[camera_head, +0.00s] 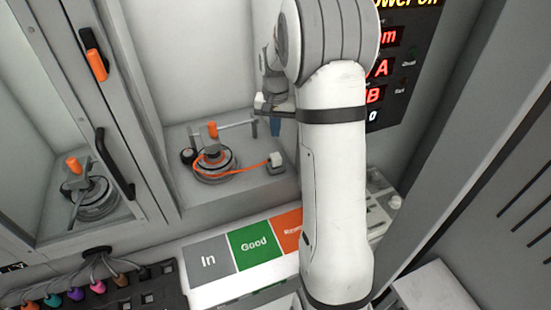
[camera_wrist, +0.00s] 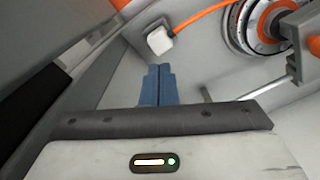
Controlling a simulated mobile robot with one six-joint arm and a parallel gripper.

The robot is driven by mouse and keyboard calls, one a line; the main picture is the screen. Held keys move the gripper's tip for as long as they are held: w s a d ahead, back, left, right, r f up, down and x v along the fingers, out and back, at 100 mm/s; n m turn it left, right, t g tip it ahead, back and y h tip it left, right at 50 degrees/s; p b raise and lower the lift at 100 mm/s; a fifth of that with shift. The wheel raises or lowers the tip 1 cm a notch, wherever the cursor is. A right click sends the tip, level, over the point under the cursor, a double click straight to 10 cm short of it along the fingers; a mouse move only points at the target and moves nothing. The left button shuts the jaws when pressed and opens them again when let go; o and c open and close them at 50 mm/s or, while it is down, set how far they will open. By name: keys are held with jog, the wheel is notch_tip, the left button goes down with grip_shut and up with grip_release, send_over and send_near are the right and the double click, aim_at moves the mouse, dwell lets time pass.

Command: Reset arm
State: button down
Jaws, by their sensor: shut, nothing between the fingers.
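My gripper shows in the wrist view as two blue fingers (camera_wrist: 157,85) pressed together with nothing between them. In the head view the blue fingertips (camera_head: 275,128) hang beside the back right of the test cell, partly hidden by my white arm. A round hub motor (camera_head: 215,163) sits in a fixture in the cell, with an orange cable running right to a white connector (camera_head: 276,159). In the wrist view the motor (camera_wrist: 268,28) is at the upper right and the white connector (camera_wrist: 159,40) is just ahead of the fingertips. My gripper appears apart from both.
A glass door with an orange-and-black handle (camera_head: 96,64) is at the left. Labelled pads "In" (camera_head: 208,261), "Good" (camera_head: 253,244) and a partly hidden orange one lie in front. A display panel (camera_head: 405,60) with red digits is at right. Coloured plugs (camera_head: 75,294) hang lower left.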

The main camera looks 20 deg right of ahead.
dwell(0.4)
jog(key=s+a+r+n+t, duration=0.1)
jog(key=s+a+r, duration=0.2)
jog(key=s+r, duration=0.25)
jog(key=s+a+r+n+t, duration=0.1)
jog(key=s+a+r+n, duration=0.1)
jog(key=s+a+r, duration=0.35)
jog(key=s+a+f+n+t, duration=0.1)
jog(key=s+a+n, duration=0.1)
jog(key=s, duration=1.4)
jog(key=shift+a+n, duration=0.4)
jog(key=shift+n, duration=0.1)
jog(key=shift+s, duration=0.1)
